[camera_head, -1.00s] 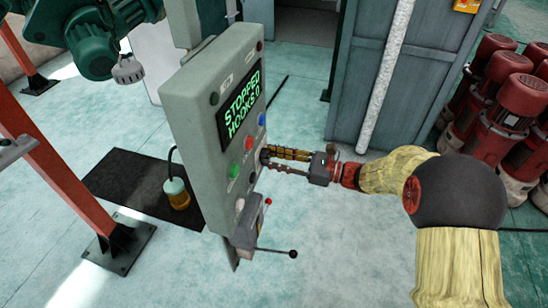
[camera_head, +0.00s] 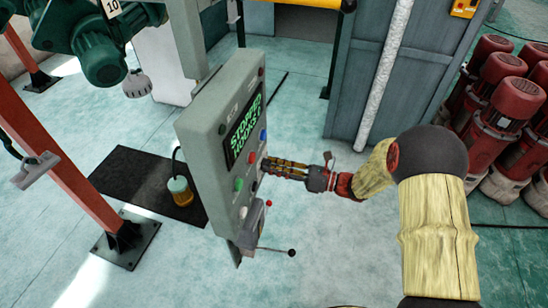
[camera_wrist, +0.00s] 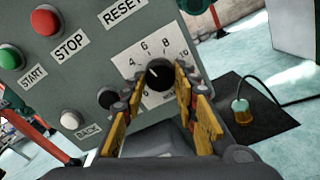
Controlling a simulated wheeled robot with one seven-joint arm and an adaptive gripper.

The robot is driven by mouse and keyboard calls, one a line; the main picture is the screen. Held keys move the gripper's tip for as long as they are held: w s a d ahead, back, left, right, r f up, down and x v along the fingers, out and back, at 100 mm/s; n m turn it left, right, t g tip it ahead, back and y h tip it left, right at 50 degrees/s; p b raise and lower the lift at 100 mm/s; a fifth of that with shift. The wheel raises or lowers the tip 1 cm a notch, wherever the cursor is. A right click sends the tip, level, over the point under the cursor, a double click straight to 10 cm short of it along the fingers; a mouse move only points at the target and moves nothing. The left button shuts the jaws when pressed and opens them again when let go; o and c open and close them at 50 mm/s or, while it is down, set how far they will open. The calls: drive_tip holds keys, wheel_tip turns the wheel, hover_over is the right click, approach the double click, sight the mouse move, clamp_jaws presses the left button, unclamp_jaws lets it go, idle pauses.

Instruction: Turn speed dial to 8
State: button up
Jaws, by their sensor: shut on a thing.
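The speed dial (camera_wrist: 159,76) is a black round knob on a white scale plate (camera_wrist: 176,48) marked 4, 6, 8 and more, on the grey control panel (camera_wrist: 90,62). Its small white pointer mark seems to lean up and left, roughly between 4 and 6. My gripper (camera_wrist: 160,84) has its yellow and black fingers on either side of the knob, shut on it. In the head view my gripper (camera_head: 266,167) reaches the panel's front from the right, and its fingers hide the dial. The panel's display (camera_head: 243,128) reads STOPPED, HOOKS 0.
START (camera_wrist: 11,56), STOP (camera_wrist: 45,20), RESET (camera_wrist: 194,5) and BACK (camera_wrist: 70,119) buttons sit near the dial. A lever (camera_head: 291,252) sticks out below. Red motors (camera_head: 505,120) stand at right; floor between is clear.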

drive_tip(key=m+p, duration=1)
drive_tip(key=p, duration=0.1)
drive_tip(key=shift+r, duration=0.1)
drive_tip(key=shift+m, duration=0.3)
drive_tip(key=o, duration=1.2)
drive_tip(key=shift+c, duration=0.2)
drive_tip(key=shift+d, duration=0.1)
drive_tip(key=v, duration=1.1)
drive_tip(key=shift+s+d, duration=0.15)
drive_tip(key=shift+d, duration=0.25)
